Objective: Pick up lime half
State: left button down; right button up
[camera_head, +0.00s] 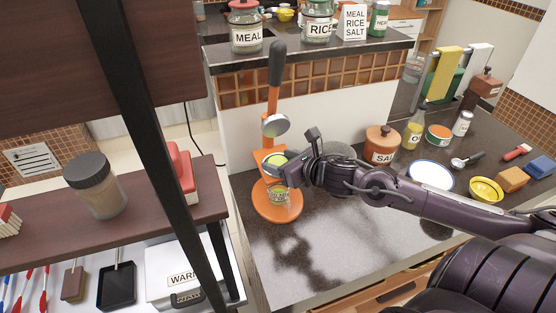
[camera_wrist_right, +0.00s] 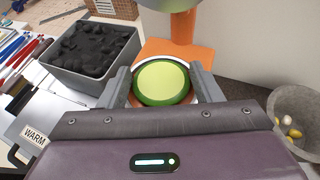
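The lime half (camera_wrist_right: 163,82) shows in the right wrist view as a pale green cut face with a darker green rim. It sits in a white-rimmed cup on the orange press (camera_wrist_right: 183,27). In the head view the lime half (camera_head: 275,160) is on the press (camera_head: 273,95), above a labelled glass (camera_head: 279,193). My right gripper (camera_wrist_right: 163,78) is open, with one finger on each side of the lime half; a narrow strip of cup rim shows beside it. The right gripper (camera_head: 287,171) reaches the press from the right in the head view. My left gripper is out of view.
A grey mortar (camera_wrist_right: 300,118) stands right of the gripper. A salt pot (camera_head: 381,146), bottles and bowls stand farther right on the dark counter. A tiled ledge with jars rises behind. A shelf and black post (camera_head: 150,140) stand left. The front counter is clear.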

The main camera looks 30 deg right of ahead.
jog(key=c, duration=0.5)
jog(key=shift+r, duration=0.1)
